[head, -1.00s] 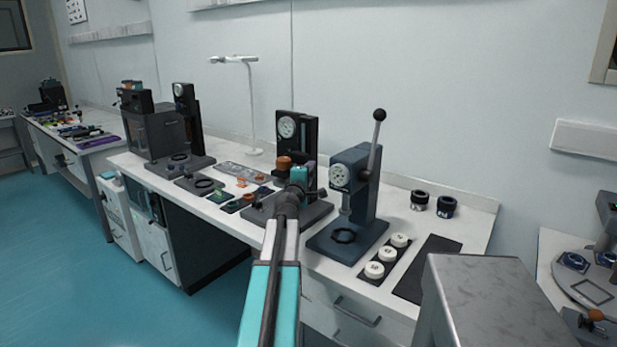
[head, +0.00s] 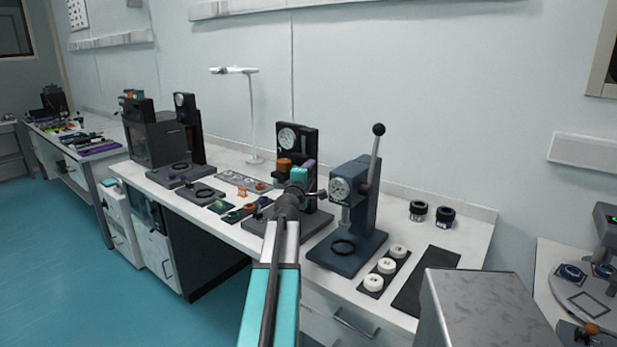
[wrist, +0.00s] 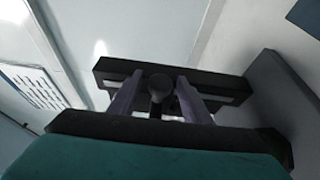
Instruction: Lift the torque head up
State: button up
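A black upright stand with a round dial (head: 286,137) stands on the bench, just beyond my arm in the head view. A part with an orange-brown cap (head: 285,163), which I take as the torque head, sits in front of its column below the dial. My teal wrist covers much of it. In the wrist view, the two purple-grey fingers of my gripper (wrist: 160,80) stand close on either side of a round black knob (wrist: 159,88), seemingly gripping it. A black bar (wrist: 230,88) runs behind the knob. Finger contact is hard to see.
Right of the stand is a blue-grey press (head: 352,215) with a tall ball-ended lever. White round pieces (head: 386,265) lie in front of it, with two black cylinders (head: 431,213) behind. A white lamp (head: 252,110) stands back left. A grey metal box (head: 490,305) fills the lower right.

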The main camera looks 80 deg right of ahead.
jog(key=shift+a, duration=0.1)
jog(key=w+a+b, duration=0.1)
jog(key=a+b, duration=0.5)
jog(key=a, duration=0.7)
jog(key=shift+w+a, duration=0.25)
dwell(0.8)
dwell(0.5)
